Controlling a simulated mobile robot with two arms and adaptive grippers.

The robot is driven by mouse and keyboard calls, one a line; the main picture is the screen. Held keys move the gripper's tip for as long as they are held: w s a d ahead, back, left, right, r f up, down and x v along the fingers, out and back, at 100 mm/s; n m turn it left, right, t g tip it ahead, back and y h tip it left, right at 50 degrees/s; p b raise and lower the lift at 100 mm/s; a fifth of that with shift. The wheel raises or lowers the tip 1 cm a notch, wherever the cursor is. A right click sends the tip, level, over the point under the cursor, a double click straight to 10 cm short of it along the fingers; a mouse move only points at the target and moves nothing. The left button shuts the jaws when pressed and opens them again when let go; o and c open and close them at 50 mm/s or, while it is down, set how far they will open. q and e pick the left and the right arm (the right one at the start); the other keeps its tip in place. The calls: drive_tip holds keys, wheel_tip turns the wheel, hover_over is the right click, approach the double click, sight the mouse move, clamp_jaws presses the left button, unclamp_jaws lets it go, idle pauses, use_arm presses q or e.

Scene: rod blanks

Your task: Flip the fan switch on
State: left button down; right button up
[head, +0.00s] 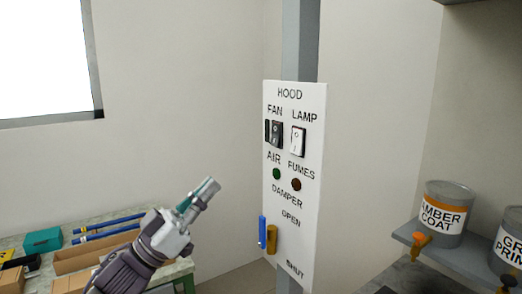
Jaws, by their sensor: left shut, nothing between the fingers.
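The fan switch (276,134) is a black rocker below the word FAN on the white HOOD panel (310,215). Which way it is tipped I cannot tell. A white lamp rocker (298,140) sits just right of it. My left gripper (208,188) is shut and empty, left of and below the fan switch in the picture. Its fingertips point up and right and appear apart from the panel. My right gripper is not in view.
The panel also carries a green AIR light (276,173), a dark red FUMES light (296,185) and a blue damper handle (262,233). A shelf (455,255) with paint cans (447,213) is at right. A bench with a teal box (43,241) is at lower left.

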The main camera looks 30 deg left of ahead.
sight(274, 137)
use_arm(q)
drive_tip(key=shift+r, duration=0.1)
drive_tip(key=p+x, duration=0.2)
drive_tip(key=x, duration=0.2)
drive_tip(key=w+f+p+x, duration=0.1)
drive_tip(key=p+x, duration=0.1)
drive_tip(key=x, duration=0.2)
drive_tip(key=p+x, duration=0.2)
drive_tip(key=x, duration=0.2)
drive_tip(key=shift+w+d+f+p, duration=0.2)
drive_tip(key=shift+w+f+p, duration=0.1)
drive_tip(key=shift+w, duration=0.05)
drive_tip(key=shift+w+d+f, duration=0.15)
drive_tip(key=shift+w+d, duration=0.05)
drive_tip(key=shift+w, duration=0.15)
drive_tip(key=shift+f, duration=0.1)
